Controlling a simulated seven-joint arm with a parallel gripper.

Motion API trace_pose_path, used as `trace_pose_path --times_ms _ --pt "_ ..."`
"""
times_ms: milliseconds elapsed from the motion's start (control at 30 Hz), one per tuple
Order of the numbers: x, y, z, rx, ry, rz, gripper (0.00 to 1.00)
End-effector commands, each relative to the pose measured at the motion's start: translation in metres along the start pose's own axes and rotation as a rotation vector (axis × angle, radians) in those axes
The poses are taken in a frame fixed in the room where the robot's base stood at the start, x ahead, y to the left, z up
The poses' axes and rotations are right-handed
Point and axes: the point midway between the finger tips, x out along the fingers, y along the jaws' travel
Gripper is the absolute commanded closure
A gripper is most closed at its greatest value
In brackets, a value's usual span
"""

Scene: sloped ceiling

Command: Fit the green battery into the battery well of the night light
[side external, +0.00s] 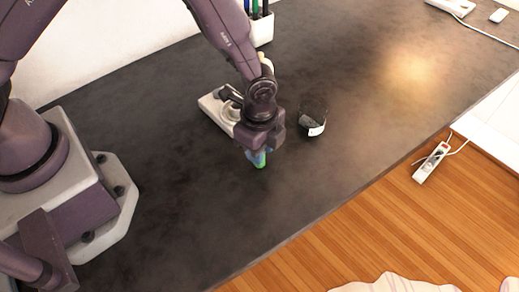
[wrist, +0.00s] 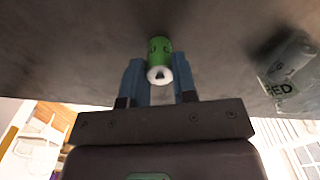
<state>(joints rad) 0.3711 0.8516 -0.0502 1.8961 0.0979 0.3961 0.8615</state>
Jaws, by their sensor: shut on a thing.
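The green battery (side external: 260,160) is held between the fingers of my gripper (side external: 257,149), its lower end showing just below them, over the dark tabletop. In the wrist view the green battery (wrist: 158,50) sits between the two blue fingers (wrist: 158,75), one on each side, with its pale end toward the camera. A whitish device (side external: 211,104), which looks like the night light, lies on the table behind my gripper. My wrist hides part of it, and its battery well cannot be made out. It does not show clearly in the wrist view.
A dark see-through cup (side external: 313,130) with a white label and a grey cylinder inside stands right of my gripper; it also shows in the wrist view (wrist: 282,88). A white pen holder (side external: 262,31) stands at the back. The tabletop front and right is clear.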

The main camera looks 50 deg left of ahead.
Motion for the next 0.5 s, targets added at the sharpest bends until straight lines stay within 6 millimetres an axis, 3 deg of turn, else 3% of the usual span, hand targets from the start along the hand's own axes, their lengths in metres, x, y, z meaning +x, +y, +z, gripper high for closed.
trace_pose_path --times_ms 233,500 --pt "-0.032 -0.001 0.0 0.0 0.003 -0.005 0.98" --pt "-0.089 0.04 0.029 -0.001 0.003 -0.005 0.98"
